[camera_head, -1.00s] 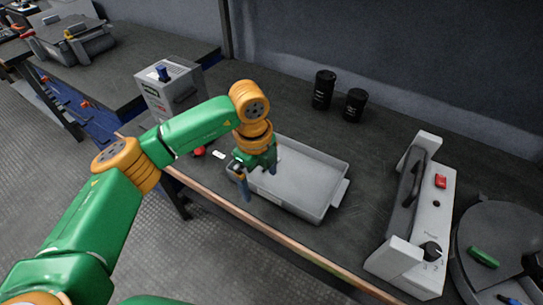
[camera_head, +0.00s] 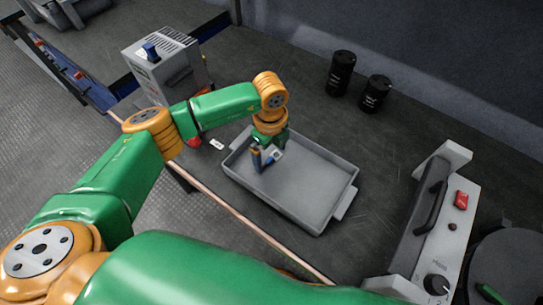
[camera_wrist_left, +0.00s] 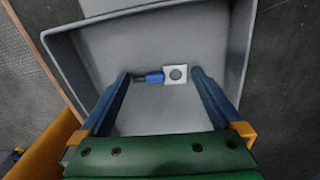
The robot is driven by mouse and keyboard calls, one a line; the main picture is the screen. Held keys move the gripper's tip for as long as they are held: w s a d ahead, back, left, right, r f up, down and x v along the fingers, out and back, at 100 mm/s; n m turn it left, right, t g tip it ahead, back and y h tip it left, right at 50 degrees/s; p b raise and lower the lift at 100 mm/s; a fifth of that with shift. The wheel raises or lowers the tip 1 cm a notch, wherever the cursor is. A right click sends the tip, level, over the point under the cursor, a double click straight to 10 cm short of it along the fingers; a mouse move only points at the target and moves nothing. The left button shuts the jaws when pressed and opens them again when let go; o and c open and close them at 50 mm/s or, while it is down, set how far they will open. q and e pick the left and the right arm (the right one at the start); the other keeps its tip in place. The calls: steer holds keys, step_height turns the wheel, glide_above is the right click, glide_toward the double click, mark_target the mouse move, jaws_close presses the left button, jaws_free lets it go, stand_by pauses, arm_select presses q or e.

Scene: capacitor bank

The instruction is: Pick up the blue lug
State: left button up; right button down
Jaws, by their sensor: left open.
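The blue lug (camera_wrist_left: 155,78) lies inside the grey tray (camera_wrist_left: 92,76). It has a blue sleeve, a pale square plate with a hole, and a dark end. In the head view the lug (camera_head: 273,156) shows small beside the fingers. My left gripper (camera_head: 265,162) is open and points down into the tray (camera_head: 312,226). In the left wrist view its fingertips (camera_wrist_left: 160,74) stand on either side of the lug, with the plate near the right finger and the dark end near the left one. Whether they touch it I cannot tell. My right gripper is out of view.
A grey box with a blue knob (camera_head: 165,69) stands left of the tray. Two black cylinders (camera_head: 341,74) stand behind it. A white device with a black handle (camera_head: 420,214) stands to the right. The tray walls surround the gripper closely at the left end.

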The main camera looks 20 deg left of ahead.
arm_select(q)
steer(key=c, duration=1.1)
